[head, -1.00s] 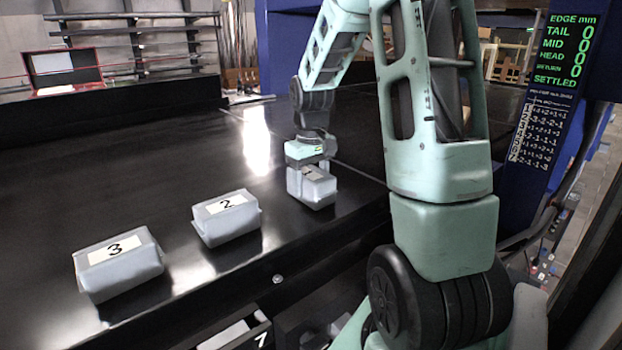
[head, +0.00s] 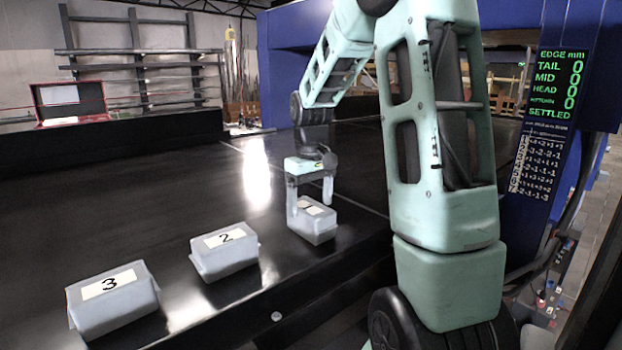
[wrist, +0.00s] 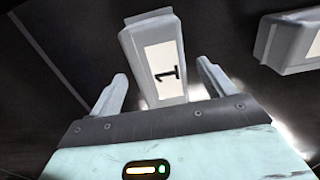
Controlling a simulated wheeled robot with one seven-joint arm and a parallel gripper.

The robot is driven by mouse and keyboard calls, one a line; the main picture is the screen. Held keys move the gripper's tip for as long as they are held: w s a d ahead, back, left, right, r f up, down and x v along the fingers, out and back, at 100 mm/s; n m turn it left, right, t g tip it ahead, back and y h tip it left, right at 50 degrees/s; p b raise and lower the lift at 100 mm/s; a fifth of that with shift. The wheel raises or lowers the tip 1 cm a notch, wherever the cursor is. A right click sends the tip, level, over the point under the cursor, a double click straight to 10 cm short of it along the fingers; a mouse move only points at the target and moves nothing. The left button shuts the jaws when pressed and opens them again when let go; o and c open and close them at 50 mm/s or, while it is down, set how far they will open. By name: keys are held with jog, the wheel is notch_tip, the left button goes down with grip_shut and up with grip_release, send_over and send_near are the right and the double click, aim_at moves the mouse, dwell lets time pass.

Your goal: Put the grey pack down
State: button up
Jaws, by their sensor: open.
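The grey pack labelled 1 (head: 314,224) rests on the black conveyor surface (head: 120,215). It also shows in the wrist view (wrist: 153,60), its white label facing up. My gripper (head: 311,204) is open above it. In the wrist view the two fingers (wrist: 163,88) stand apart on either side of the pack's near end, with gaps at both sides. Two more grey packs, labelled 2 (head: 225,258) and 3 (head: 112,307), sit in a row to its left. The wrist view shows part of another pack (wrist: 288,45) at the right.
A blue frame holds a display (head: 556,85) reading zeros and "SETTLED". A red open case (head: 70,103) stands at the back left. A thin seam crosses the belt near pack 1. The conveyor behind the packs is clear.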

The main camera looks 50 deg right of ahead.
aim_at(311, 206)
notch_tip(311, 206, up, 8)
jog(key=b, duration=0.1)
dwell(0.8)
